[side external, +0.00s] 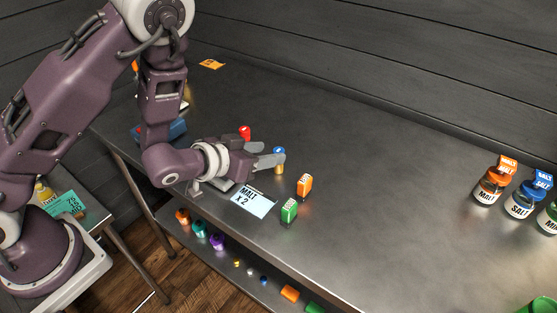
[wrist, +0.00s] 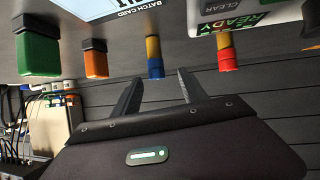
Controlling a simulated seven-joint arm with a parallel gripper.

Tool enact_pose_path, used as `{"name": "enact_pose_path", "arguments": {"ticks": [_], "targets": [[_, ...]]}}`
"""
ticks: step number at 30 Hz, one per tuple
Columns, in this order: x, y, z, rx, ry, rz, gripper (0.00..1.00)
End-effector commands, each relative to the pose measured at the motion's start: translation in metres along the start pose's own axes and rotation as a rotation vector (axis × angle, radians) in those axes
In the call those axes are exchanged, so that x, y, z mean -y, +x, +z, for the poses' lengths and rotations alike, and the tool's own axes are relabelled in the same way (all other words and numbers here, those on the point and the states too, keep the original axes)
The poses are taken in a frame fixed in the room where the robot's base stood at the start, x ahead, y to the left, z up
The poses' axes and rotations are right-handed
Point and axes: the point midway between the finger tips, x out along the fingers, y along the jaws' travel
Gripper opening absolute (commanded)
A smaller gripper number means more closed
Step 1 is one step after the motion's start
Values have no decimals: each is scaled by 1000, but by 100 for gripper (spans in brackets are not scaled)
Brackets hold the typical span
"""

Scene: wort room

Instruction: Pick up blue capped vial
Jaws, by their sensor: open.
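The blue capped vial (side external: 279,161) stands upright on the dark metal bench, with an amber body below its cap. My gripper (side external: 270,157) is low over the bench beside it, its fingers pointing at the vial. In the wrist view, the vial (wrist: 153,50) appears upside down, in line with the gap between the two spread fingers of my gripper (wrist: 158,77). The fingers are open and hold nothing. Whether the tips have reached either side of the vial I cannot tell.
A red capped vial (side external: 244,132) stands close behind my gripper. An orange block (side external: 304,185) and a green block (side external: 289,210) stand to the front right, near a white MALT x2 card (side external: 254,201). Labelled jars (side external: 489,188) stand far right. The bench middle is clear.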

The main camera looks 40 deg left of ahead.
Motion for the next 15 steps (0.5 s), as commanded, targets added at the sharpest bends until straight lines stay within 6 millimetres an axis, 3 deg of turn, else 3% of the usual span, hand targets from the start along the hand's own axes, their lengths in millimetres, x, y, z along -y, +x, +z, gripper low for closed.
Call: {"name": "enact_pose_path", "arguments": {"ticks": [2, 15], "targets": [[-4, 3, 11, -27, 39, 24, 50], [-4, 25, 8, -76, 107, 24, 50]]}}
